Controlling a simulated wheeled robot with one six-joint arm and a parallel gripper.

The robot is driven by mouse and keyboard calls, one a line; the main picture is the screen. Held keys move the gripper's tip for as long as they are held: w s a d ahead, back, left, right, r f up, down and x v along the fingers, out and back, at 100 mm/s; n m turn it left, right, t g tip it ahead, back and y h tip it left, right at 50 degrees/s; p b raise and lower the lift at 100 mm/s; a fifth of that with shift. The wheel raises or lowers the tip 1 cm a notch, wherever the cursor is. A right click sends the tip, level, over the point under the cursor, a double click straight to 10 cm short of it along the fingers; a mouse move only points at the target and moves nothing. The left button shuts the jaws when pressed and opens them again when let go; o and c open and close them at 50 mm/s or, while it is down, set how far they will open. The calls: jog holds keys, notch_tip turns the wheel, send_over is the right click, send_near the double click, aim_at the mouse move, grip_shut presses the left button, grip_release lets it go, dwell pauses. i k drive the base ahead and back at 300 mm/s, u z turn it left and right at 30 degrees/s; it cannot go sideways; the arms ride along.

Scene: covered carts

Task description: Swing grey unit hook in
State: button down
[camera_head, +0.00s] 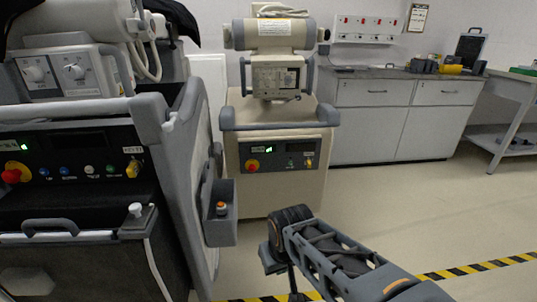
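The grey unit (160,125) is the large wheeled machine on the left, with a grey frame, a dark control panel and a red knob. On its right side is a grey box-shaped holder (222,228) with an orange-topped item in it. A small grey part (216,158) projects above the holder; I cannot tell whether it is the hook. My arm reaches in from the lower right, its dark elbow joint near the unit's lower right side. My gripper is not clearly visible; only a thin dark part shows below the joint at the bottom edge.
A beige unit (275,185) with a similar panel stands behind, right of the grey unit. White cabinets (370,130) line the back wall, with a table (510,88) at far right. Yellow-black tape (480,267) marks the floor. The floor at right is clear.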

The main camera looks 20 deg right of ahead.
aim_at(213, 152)
jog(key=z, duration=0.8)
jog(key=i, duration=0.8)
jog(key=u, duration=1.2)
jog(key=i, duration=0.25)
jog(key=u, duration=0.25)
